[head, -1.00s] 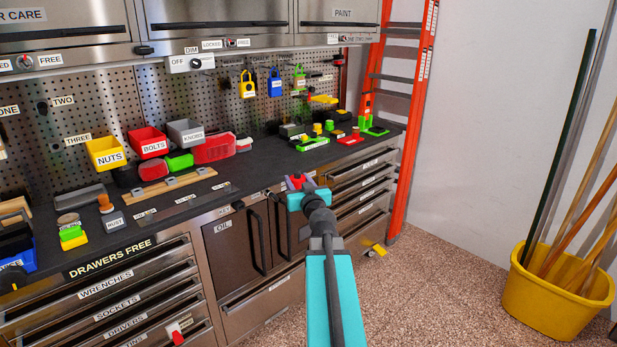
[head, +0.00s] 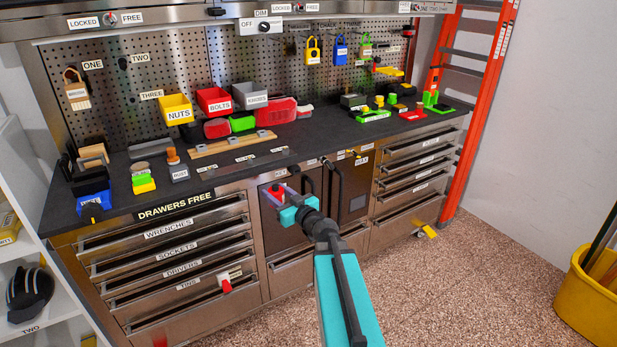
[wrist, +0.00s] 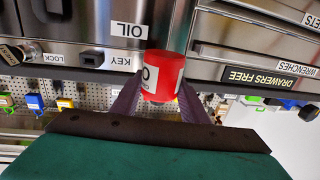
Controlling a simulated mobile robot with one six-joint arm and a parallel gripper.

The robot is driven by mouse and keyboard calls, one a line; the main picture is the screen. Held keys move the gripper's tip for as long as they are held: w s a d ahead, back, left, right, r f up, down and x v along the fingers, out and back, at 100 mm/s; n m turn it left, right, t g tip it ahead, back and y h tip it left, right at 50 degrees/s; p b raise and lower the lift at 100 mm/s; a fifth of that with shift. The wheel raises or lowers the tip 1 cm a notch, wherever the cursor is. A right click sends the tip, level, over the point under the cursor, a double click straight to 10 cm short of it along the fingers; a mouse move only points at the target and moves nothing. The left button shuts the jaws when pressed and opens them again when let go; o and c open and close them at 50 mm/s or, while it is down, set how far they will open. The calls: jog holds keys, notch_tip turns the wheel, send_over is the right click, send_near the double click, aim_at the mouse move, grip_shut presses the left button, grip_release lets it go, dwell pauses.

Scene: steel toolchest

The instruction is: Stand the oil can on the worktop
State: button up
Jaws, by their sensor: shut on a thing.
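A red can (wrist: 163,75) with a white label, the oil can, is held between the purple fingers of my gripper (wrist: 160,98) in the wrist view. Its label is only partly readable. In the head view my gripper (head: 285,200) is in front of the cabinet doors, below the worktop's front edge as pictured, and the red can (head: 278,193) is small and partly hidden at its tip. The dark worktop (head: 325,137) runs across the bench behind it.
Yellow, red and grey bins (head: 213,102) stand at the back. A wooden rail (head: 230,145) and several small labels lie in front of them. Locks and green and red items crowd the right end. A yellow bucket (head: 585,285) and orange ladder (head: 470,110) are at right.

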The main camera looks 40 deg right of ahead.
jog(key=s+a+f+n+g+y, duration=0.1)
jog(key=s+a+n+g+y, duration=0.1)
jog(key=a, duration=0.7)
jog(key=s+a+n+g+y, duration=0.3)
jog(key=a+n+y, duration=0.1)
jog(key=a+y, duration=0.3)
jog(key=s+a+f+n+g+y, duration=0.1)
jog(key=s+a+n+g+y, duration=0.1)
jog(key=a, duration=0.8)
jog(key=s+n+y, duration=0.1)
jog(key=n+y, duration=0.1)
jog(key=shift+s+a+f+y, duration=0.2)
jog(key=shift+a+f+y, duration=0.1)
jog(key=shift+y, duration=0.1)
jog(key=shift+a, duration=0.1)
